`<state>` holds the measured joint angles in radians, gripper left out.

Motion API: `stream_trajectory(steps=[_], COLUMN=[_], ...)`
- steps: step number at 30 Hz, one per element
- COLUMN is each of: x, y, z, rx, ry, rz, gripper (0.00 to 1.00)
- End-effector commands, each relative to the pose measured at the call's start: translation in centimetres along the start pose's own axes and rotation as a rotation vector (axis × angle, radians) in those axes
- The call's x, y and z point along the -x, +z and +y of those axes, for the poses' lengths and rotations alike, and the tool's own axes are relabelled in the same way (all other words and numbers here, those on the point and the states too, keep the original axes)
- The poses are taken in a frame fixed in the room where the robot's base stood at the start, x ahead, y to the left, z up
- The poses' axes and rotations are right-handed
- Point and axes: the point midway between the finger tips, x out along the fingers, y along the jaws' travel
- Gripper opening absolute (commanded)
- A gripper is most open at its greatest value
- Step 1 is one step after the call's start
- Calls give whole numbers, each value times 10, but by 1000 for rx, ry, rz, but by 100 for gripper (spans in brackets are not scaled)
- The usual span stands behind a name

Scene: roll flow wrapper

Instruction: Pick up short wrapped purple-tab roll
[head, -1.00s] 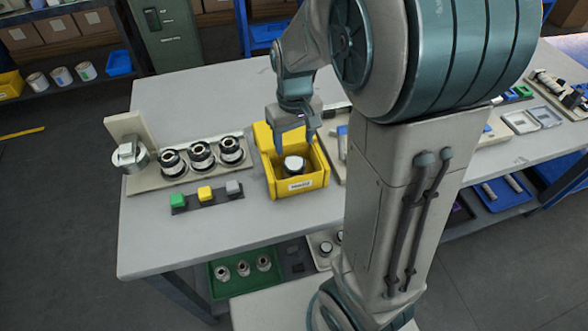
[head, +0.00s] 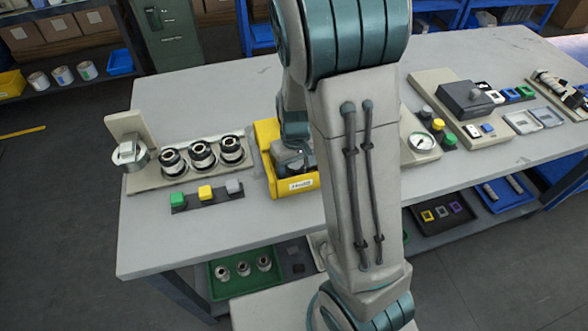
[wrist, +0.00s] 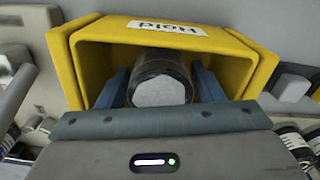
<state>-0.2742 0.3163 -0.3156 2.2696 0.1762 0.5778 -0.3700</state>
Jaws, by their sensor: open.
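A dark cylindrical roll with a pale end face (wrist: 160,90) stands in the yellow bin labelled "Hold" (wrist: 92,55). No purple tab shows on it from here, and its wrapping is hard to make out. My gripper (wrist: 162,80) is open, with one blue finger on each side of the roll inside the bin. Whether the fingers touch it is unclear. In the head view the yellow bin (head: 282,191) is partly covered by my gripper (head: 293,163) and arm, and the roll is hidden.
Left of the bin, several dark-and-silver spools (head: 201,154) stand on a beige base. Green, yellow and grey buttons (head: 205,193) sit in front. A gauge (head: 421,142) and a dark device (head: 465,98) lie to the right. A lower shelf holds a green tray (head: 225,290).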

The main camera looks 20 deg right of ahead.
Motion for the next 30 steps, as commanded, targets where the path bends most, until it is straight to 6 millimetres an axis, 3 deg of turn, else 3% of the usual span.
stream_trajectory(steps=[3, 7, 8, 20, 26, 30], x=[0, 0, 0, 7, 31, 61], y=[0, 0, 0, -1, -1, -2], z=[0, 0, 0, 0, 0, 0], rx=[0, 0, 0, 1, 1, 2], ry=[0, 0, 0, 0, -1, 0], rz=[0, 0, 0, 3, 6, 9], gripper=[61, 28, 23, 24, 24, 24])
